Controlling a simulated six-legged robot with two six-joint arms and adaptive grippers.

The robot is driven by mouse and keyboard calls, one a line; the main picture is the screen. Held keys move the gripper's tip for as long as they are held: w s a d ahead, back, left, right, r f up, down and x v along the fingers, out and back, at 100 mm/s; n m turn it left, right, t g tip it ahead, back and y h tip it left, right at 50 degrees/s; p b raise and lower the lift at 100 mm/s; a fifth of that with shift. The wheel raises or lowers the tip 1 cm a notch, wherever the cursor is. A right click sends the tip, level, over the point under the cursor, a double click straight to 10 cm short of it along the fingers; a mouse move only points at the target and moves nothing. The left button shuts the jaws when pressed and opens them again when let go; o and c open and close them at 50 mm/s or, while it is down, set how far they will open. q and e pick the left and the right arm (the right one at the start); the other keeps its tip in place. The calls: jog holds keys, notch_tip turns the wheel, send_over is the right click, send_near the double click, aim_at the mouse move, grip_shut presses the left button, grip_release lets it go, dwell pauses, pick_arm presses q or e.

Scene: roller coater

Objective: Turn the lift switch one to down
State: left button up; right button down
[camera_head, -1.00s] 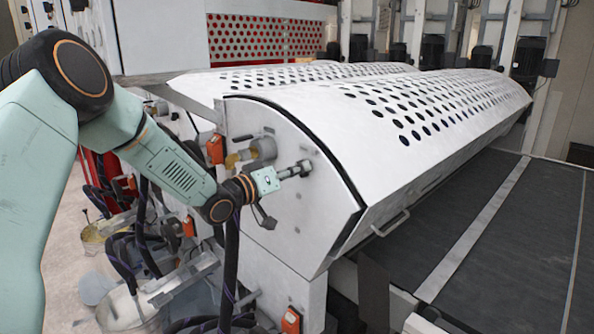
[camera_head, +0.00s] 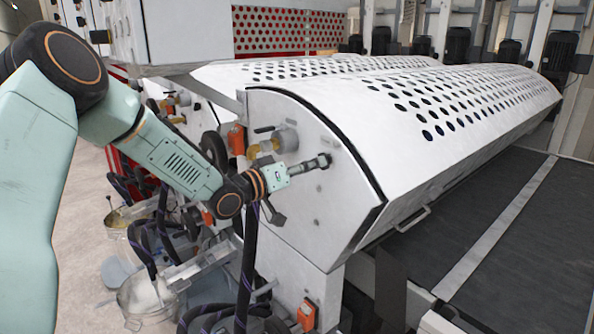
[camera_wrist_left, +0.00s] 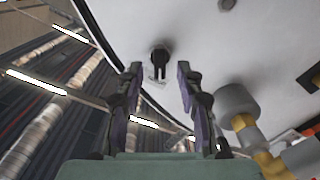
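A small black switch knob (camera_wrist_left: 160,57) sits on the white end panel (camera_wrist_left: 215,50) of the machine, with a small pale mark beside it in the left wrist view. I take it for the lift switch; its label is not readable. My left gripper (camera_wrist_left: 157,72) is open, its two fingers apart on either side of the knob, which shows between the fingertips. In the head view, my left gripper (camera_head: 320,162) reaches the curved end panel (camera_head: 325,215), and the knob cannot be told apart from the fingers there. My right gripper is not in view.
Grey and brass fittings (camera_head: 272,147) and an orange box (camera_head: 237,139) lie close to my left wrist. Dark hoses (camera_head: 250,265) hang below it. A perforated white cover (camera_head: 420,110) extends right, above a dark conveyor bed (camera_head: 490,230).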

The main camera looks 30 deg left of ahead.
pick_arm(q)
jog(key=v, duration=0.5)
dwell(0.4)
jog(key=shift+w, duration=0.1)
